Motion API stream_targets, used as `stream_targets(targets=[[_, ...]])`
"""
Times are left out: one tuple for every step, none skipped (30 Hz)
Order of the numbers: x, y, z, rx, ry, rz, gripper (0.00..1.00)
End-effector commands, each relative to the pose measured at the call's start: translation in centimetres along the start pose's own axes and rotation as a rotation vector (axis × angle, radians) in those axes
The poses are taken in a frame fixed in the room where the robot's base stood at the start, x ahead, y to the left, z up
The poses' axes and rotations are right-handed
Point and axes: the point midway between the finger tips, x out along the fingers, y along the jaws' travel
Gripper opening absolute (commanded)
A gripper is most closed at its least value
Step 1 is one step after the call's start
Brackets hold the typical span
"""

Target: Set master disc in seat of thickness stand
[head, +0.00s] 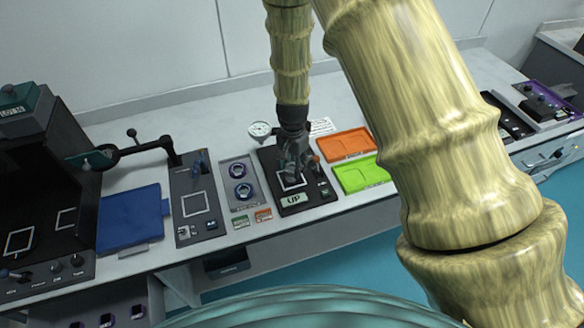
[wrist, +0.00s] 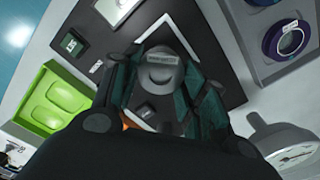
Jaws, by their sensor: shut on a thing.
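The thickness stand (head: 267,164) is a black base with a white square outline, an "UP" plate and a round dial gauge (head: 260,130) at its back left. My gripper (head: 292,168) is over this base, pointing down. In the wrist view its dark fingers (wrist: 155,88) are shut on a grey round piece (wrist: 160,72) with a small label. I cannot tell for sure that this piece is the master disc, nor whether it touches the base. The seat is not clearly visible behind the gripper. The dial gauge also shows in the wrist view (wrist: 290,150).
Left of the stand is a grey holder (head: 233,166) with two ringed round pieces. Right of it are an orange tray (head: 347,144) and a green tray (head: 362,174). A blue pad (head: 130,217) and a grey device with a lever arm (head: 182,182) stand further left.

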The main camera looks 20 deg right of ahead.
Motion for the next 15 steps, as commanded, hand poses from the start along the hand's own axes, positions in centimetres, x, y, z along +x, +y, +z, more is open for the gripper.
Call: stream_targets(targets=[[0.0, -0.1, -0.1, 0.0, 0.0, 0.001, 0.12], [0.0, -0.2, -0.2, 0.0, -0.001, 0.001, 0.12], [0.1, -0.2, -0.2, 0.0, -0.001, 0.001, 0.12], [0.2, -0.2, -0.2, 0.0, -0.001, 0.001, 0.12], [0.3, -0.2, -0.2, 0.0, -0.001, 0.002, 0.12], [0.5, -0.2, -0.2, 0.0, -0.001, 0.002, 0.12], [0.7, -0.2, -0.2, 0.0, -0.001, 0.001, 0.12], [0.8, -0.2, -0.2, 0.0, -0.001, 0.001, 0.12], [1.2, -0.1, -0.2, 0.0, -0.002, 0.002, 0.12], [1.5, -0.1, -0.2, 0.0, -0.003, 0.002, 0.12], [1.7, -0.1, -0.2, 0.0, -0.002, 0.002, 0.12], [2.1, -0.2, -0.2, 0.001, -0.002, 0.001, 0.12], [2.4, -0.1, -0.2, 0.001, -0.002, 0.002, 0.12], [2.7, -0.1, -0.2, 0.001, -0.002, 0.002, 0.12], [3.0, -0.1, -0.2, 0.001, -0.002, 0.002, 0.12]])
